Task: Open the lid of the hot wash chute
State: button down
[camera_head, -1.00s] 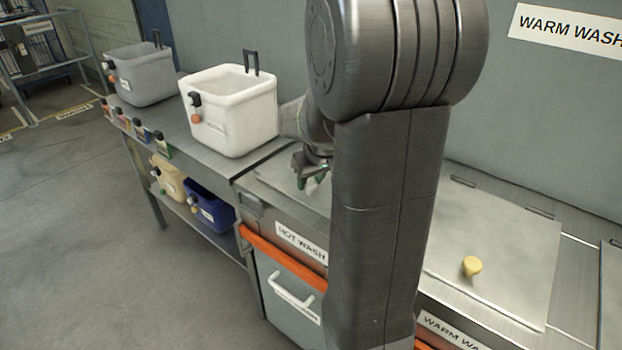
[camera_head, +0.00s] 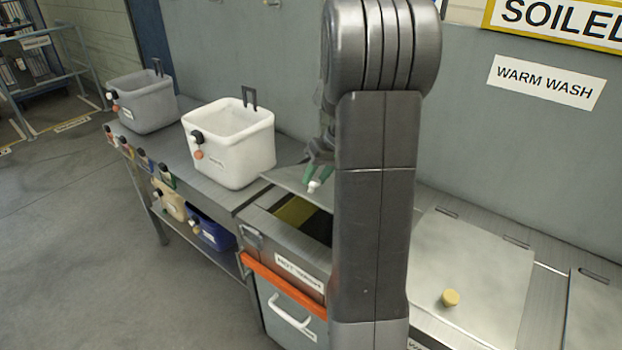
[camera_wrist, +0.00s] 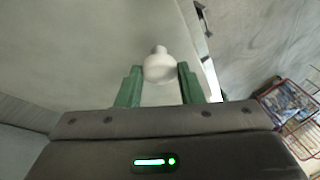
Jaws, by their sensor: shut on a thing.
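The hot wash chute (camera_head: 285,247) stands left of my arm in the head view, with its lid (camera_head: 291,179) tilted up at the near edge and a dark opening with a yellowish patch below it. My gripper (camera_head: 317,180) is shut on the lid's white knob (camera_head: 313,187). In the wrist view the green fingers of my gripper (camera_wrist: 160,78) stand on both sides of the white knob (camera_wrist: 159,68), with the pale lid (camera_wrist: 100,50) behind it. My arm hides the right part of the lid and opening.
A white bin (camera_head: 230,145) stands on the bench close left of the lid, and a grey bin (camera_head: 147,103) is farther left. The warm wash lid (camera_head: 470,270), with a yellowish knob (camera_head: 450,298), lies closed at the right. The wall is close behind. Open floor (camera_head: 80,240) is at the left.

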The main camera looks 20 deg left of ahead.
jog(key=w+d+r+m+g+y+p, duration=0.1)
jog(key=w+d+r+g+p, duration=0.3)
jog(key=w+r+p, duration=0.5)
jog(key=shift+w+r+g+y, duration=0.75)
jog(key=shift+w+r, duration=0.2)
jog(key=shift+w, duration=0.25)
jog(key=c, duration=1)
grip_release()
